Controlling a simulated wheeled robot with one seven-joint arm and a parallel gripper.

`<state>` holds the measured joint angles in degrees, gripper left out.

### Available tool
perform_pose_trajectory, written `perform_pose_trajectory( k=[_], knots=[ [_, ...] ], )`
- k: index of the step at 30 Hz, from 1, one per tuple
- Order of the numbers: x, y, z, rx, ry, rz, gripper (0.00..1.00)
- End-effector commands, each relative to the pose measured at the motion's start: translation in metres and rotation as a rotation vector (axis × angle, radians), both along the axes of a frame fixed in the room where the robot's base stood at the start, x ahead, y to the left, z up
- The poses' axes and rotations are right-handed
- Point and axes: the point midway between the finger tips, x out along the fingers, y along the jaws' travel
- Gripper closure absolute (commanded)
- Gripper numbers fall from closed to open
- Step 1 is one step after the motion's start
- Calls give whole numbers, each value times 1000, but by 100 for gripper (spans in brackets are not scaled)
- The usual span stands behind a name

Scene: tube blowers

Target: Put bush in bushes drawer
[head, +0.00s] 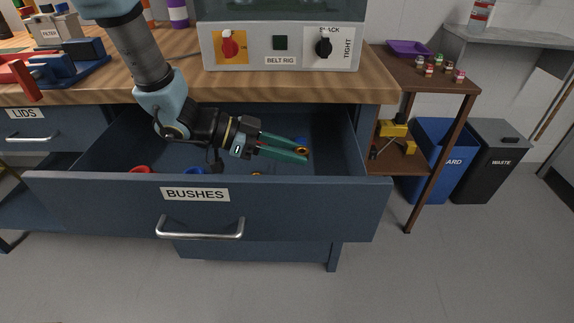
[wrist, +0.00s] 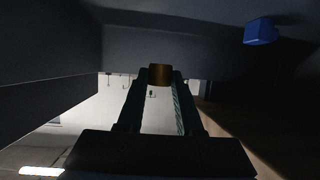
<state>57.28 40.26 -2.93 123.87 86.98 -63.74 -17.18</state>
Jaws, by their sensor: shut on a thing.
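The bushes drawer (head: 290,205) is pulled open, with its "BUSHES" label and handle on the front. My gripper (head: 305,155) reaches over the drawer from the left, its green fingers pointing right. It is shut on a small brass-coloured bush (head: 301,150) at the fingertips. In the wrist view the bush (wrist: 160,74) sits between the tips of my gripper (wrist: 160,78). The fingertips appear within the drawer's outline; their height above its floor is hard to tell.
Red (head: 140,169) and blue (head: 193,171) pieces lie in the drawer, partly hidden by its front. A blue piece (wrist: 261,32) shows in the wrist view. The belt rig (head: 280,45) stands on the bench above. The lids drawer (head: 28,133) is at left.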

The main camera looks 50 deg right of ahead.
Motion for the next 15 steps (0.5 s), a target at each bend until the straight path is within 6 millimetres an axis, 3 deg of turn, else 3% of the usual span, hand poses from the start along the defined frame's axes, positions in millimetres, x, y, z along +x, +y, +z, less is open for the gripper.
perform_pose_trajectory(
  k=[10, 15],
  knots=[
    [0, 0, -38, 1, 1, 1, 100],
    [0, -1, -40, -3, -2, 1, 100]
  ],
)
